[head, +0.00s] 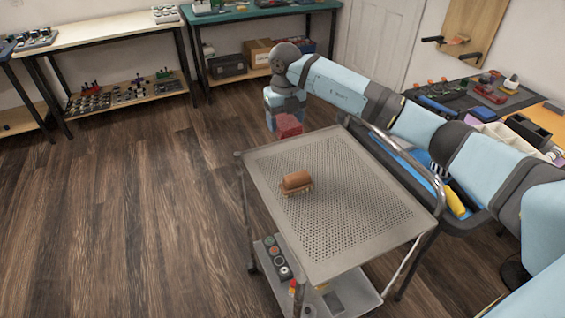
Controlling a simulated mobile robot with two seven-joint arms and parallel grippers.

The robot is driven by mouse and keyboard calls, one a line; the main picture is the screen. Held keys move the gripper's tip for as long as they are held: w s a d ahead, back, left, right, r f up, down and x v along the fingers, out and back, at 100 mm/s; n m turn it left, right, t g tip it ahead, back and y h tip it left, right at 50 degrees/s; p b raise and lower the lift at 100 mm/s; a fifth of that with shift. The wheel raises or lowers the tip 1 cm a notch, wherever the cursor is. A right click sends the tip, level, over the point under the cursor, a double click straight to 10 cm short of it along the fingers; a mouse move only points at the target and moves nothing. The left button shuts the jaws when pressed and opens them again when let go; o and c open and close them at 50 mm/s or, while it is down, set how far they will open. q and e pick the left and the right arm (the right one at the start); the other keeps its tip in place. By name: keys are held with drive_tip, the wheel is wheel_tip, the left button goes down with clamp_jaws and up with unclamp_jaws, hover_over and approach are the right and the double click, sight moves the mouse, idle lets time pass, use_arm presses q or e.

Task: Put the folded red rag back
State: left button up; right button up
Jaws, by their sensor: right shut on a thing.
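My right arm reaches across from the right, past the far edge of the cart. My right gripper (282,114) points down there and is shut on the folded red rag (289,126). The rag shows as a small red block by the cart's far left corner, seemingly held in the air. The fingertips are mostly hidden by the rag and the wrist. My left gripper is not in view.
A grey perforated cart top (350,210) holds a brown brush (296,182); the rest of it is clear. A lower shelf (345,290) carries small items. A cluttered workbench (510,103) stands right, shelved tables (105,30) behind. The wooden floor at left is free.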

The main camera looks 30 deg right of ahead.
drive_tip(key=b, duration=0.1)
hover_over(284, 166)
wheel_tip(284, 166, down, 9)
drive_tip(key=shift+s+r, duration=0.15)
drive_tip(key=shift+r, duration=0.05)
drive_tip(key=shift+f, duration=0.6)
use_arm(q)
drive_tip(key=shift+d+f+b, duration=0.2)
drive_tip(key=shift+b, duration=0.25)
use_arm(e)
drive_tip(key=shift+f, duration=2.1)
drive_tip(key=o, duration=0.9)
drive_tip(key=shift+f, duration=0.15)
use_arm(q)
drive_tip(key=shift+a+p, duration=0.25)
drive_tip(key=shift+p, duration=0.7)
use_arm(e)
wheel_tip(284, 166, up, 12)
drive_tip(key=shift+r, duration=0.2)
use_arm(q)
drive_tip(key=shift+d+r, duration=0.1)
